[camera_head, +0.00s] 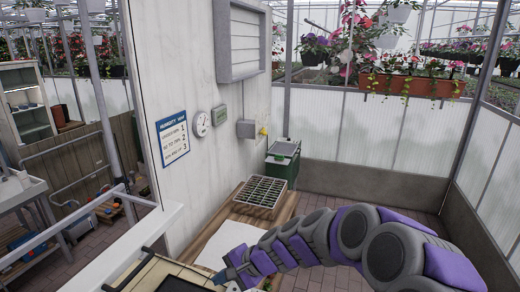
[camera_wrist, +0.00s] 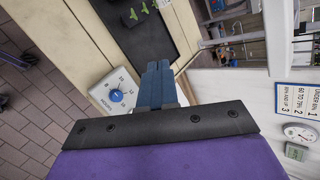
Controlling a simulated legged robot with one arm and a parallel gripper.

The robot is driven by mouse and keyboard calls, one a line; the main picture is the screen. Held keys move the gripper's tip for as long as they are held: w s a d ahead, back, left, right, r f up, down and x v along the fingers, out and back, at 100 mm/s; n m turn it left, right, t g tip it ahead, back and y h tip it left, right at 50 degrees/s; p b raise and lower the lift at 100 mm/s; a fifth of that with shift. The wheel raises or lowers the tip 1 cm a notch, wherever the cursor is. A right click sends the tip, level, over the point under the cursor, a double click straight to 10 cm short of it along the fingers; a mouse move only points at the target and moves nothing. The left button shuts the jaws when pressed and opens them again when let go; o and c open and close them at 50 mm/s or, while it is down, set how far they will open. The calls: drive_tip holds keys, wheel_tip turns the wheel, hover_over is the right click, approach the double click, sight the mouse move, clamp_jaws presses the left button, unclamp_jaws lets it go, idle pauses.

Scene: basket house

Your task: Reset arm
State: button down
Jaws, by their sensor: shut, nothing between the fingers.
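My gripper (camera_wrist: 156,82) shows in the wrist view as two blue fingers pressed together, with nothing between them. In the wrist view it is over the edge of a pale bench (camera_wrist: 55,30), beside a white box with a blue dial (camera_wrist: 116,96). In the head view my purple and grey arm reaches in from the lower right toward the bottom middle. There the gripper (camera_head: 232,276) is small and partly cut off by the lower edge, close to the near bench. I cannot tell whether it touches anything.
A wooden table with a seedling tray (camera_head: 259,193) and a white sheet (camera_head: 228,240) stands beyond my arm. A green bin (camera_head: 282,165) is behind it. A wall with a clock (camera_head: 202,124) and a humidity sign (camera_head: 173,137) is at left. A black mat (camera_wrist: 135,30) lies on the bench.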

drive_tip(key=s+d+r+n+g+h, duration=0.1)
drive_tip(key=s+d+n+h, duration=0.1)
drive_tip(key=s+d, duration=0.6)
drive_tip(key=s+d+r+n+g+h, duration=0.1)
drive_tip(key=s+d+h, duration=0.3)
drive_tip(key=s+d, duration=0.4)
drive_tip(key=s+d+r+n+g+h, duration=0.1)
drive_tip(key=s+d+n+h, duration=0.2)
drive_tip(key=s+d, duration=0.5)
drive_tip(key=s, duration=0.9)
drive_tip(key=shift+s+r+n+g, duration=0.2)
drive_tip(key=shift+n+g, duration=0.1)
drive_tip(key=shift+n, duration=0.1)
drive_tip(key=shift+w, duration=0.1)
